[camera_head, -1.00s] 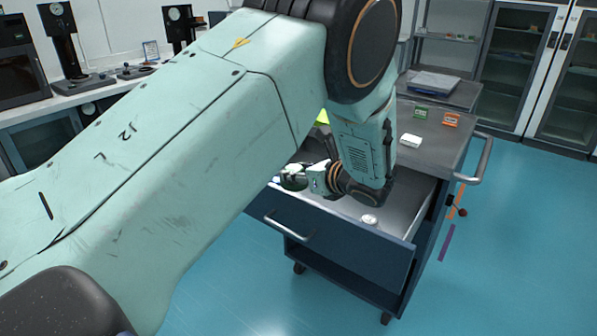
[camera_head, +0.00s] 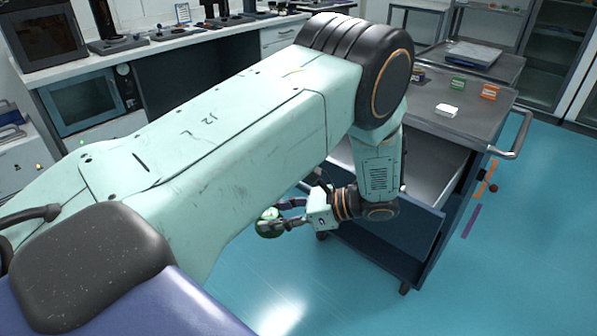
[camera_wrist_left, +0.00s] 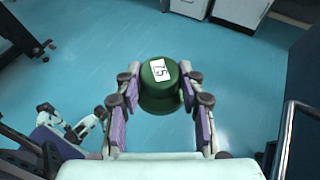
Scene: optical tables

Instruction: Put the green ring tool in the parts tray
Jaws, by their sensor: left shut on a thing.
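My left gripper (camera_head: 284,218) is shut on a green round thing (camera_head: 268,224), held above the floor to the left of the open drawer (camera_head: 432,171). In the left wrist view the green thing (camera_wrist_left: 158,97) sits between the two fingers of the left gripper (camera_wrist_left: 160,84). It has a thick cylindrical body and a white label that seems to read 75. I cannot tell from this angle whether it is a ring. I cannot make out a parts tray for certain. My right gripper is not clearly seen.
The dark cart (camera_head: 455,123) carries a white block (camera_head: 446,110), a green item (camera_head: 457,83) and an orange item (camera_head: 489,91). A grey flat device (camera_head: 473,54) lies on a table behind. A white bench (camera_head: 200,38) runs along the back. Blue floor (camera_head: 330,290) lies open in front.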

